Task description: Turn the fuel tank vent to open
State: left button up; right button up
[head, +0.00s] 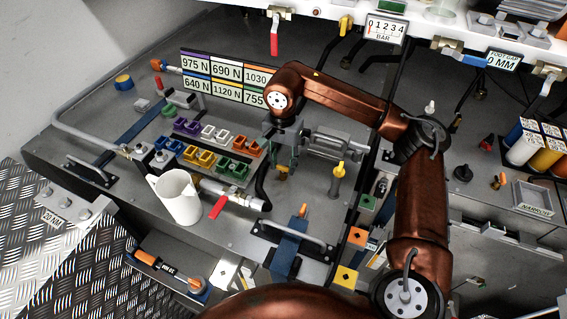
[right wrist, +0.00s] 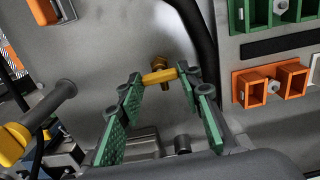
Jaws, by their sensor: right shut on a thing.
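My right gripper (head: 283,158) reaches down over the bench from the copper arm. In the right wrist view its green-padded fingers (right wrist: 160,78) are shut on a small yellow handle (right wrist: 159,76), one fingertip at each end. A brass fitting (right wrist: 160,62) shows just behind the handle. In the head view a bit of the yellow handle (head: 282,172) shows below the fingers; most of it is hidden. No label tells whether this handle is the fuel tank vent, and its open or shut position cannot be read. My left gripper is not in view.
Coloured clips (head: 233,168) sit left of the gripper. A black hose (right wrist: 200,50) runs close by. A yellow-topped lever (head: 338,172) stands to the right, a red-handled valve (head: 218,207) and white jug (head: 178,197) to the lower left. Force labels (head: 226,73) stand behind.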

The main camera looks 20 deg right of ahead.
aim_at(283, 166)
jog(key=shift+w+r, duration=0.1)
jog(key=o, duration=1.2)
jog(key=shift+c, duration=0.2)
notch_tip(283, 166, up, 12)
